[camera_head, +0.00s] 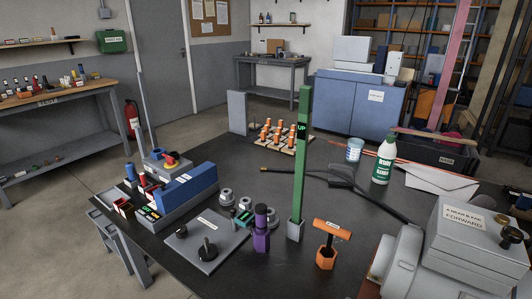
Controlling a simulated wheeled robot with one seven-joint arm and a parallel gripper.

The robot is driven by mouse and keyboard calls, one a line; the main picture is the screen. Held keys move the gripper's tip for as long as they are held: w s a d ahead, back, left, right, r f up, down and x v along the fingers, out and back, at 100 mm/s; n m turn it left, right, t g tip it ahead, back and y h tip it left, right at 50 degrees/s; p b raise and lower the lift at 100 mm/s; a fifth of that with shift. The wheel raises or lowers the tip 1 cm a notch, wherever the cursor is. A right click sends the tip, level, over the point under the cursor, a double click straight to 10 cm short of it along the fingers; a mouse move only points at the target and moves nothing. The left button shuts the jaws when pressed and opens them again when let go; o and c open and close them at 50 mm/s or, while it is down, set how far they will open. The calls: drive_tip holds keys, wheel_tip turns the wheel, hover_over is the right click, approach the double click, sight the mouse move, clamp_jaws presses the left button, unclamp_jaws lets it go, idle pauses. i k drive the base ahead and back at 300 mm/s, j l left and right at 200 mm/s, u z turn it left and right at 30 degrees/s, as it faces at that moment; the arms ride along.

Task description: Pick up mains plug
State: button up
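I cannot pick out a mains plug with certainty. A long dark cable-like thing (305,174) lies across the dark table (330,205), with a wider dark piece near its middle and a small brownish tip at its left end. Whether it bears the plug is too small to tell. A grey machine (470,245) with a label reading "FORWARD" stands at the table's lower right, cut off by the picture's edge. My gripper is not in view.
A tall green post (303,140) marked "UP" stands mid-table. Near it are a purple piece (261,232), an orange T-handled piece (327,252) and a grey plate (188,243) with a black knob. A blue block (185,187), bottle (384,161) and tub (354,150) also stand there.

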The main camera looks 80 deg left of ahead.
sight(132, 178)
drive_tip(key=u, duration=3.45)
drive_tip(key=i+j, duration=0.2)
drive_tip(key=i, duration=0.25)
drive_tip(key=i+j, duration=0.2)
drive_tip(key=i, duration=0.25)
drive_tip(key=i+j, duration=0.2)
drive_tip(key=i, duration=0.25)
drive_tip(key=i+j, duration=0.25)
drive_tip(key=i, duration=0.2)
drive_tip(key=i+j, duration=0.2)
drive_tip(key=i, duration=0.25)
drive_tip(key=i+j, duration=0.2)
drive_tip(key=i, duration=0.25)
